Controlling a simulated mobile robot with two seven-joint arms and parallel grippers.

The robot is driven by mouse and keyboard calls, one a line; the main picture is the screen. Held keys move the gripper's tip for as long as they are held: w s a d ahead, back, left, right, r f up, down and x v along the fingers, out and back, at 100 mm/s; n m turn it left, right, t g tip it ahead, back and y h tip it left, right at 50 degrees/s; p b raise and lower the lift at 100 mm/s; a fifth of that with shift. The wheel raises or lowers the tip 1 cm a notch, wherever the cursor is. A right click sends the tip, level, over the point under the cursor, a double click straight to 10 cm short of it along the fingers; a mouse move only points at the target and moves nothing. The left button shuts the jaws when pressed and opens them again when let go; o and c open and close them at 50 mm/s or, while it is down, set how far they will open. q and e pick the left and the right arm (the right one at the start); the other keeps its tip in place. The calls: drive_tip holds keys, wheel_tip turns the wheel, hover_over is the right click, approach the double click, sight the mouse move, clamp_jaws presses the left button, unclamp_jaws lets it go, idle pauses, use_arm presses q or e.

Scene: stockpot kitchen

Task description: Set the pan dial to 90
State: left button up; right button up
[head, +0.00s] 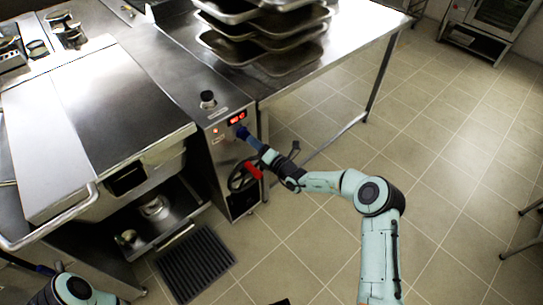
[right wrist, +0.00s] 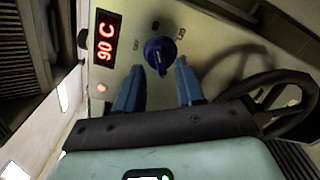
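The pan dial (right wrist: 160,52) is a dark blue knob on the metal control panel. Beside it in the right wrist view, the red display (right wrist: 105,38) reads 90 C. It also shows small in the head view (head: 237,118). My right gripper (right wrist: 160,70) is open, its two blue fingers apart on either side of the dial's near edge. I see no clear contact with the dial.
A handwheel (head: 243,177) with a red handle (head: 254,171) is just below the panel. The large lidded pan (head: 100,105) stands to its left. Stacked trays (head: 262,35) rest on the steel table behind. The tiled floor (head: 310,240) at the right is mostly clear.

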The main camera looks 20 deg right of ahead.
drive_tip(key=v, duration=1)
drive_tip(key=shift+s+p, duration=0.3)
drive_tip(key=shift+p, duration=0.05)
drive_tip(key=shift+d, duration=0.1)
drive_tip(key=s+a+f+n+g+y+p, duration=0.1)
drive_tip(key=s+a+f+n+g+y, duration=0.1)
drive_tip(key=s+a+f+n+g, duration=0.55)
drive_tip(key=s+a+f+n+g+y+p, duration=0.25)
drive_tip(key=s+a+f+n+g, duration=0.2)
drive_tip(key=s+a+n, duration=0.45)
drive_tip(key=s+d+f+n+g+h+p, duration=0.2)
drive_tip(key=s+n+g+h, duration=0.1)
drive_tip(key=s+n, duration=0.8)
drive_tip(key=s+d+f+n+g+h+p, duration=0.2)
drive_tip(key=s+d+n+g+h, duration=0.1)
drive_tip(key=s+n, duration=0.8)
drive_tip(key=shift+s+f+n+h, duration=0.25)
drive_tip(key=shift+n+h, duration=0.3)
drive_tip(key=shift+n, duration=0.2)
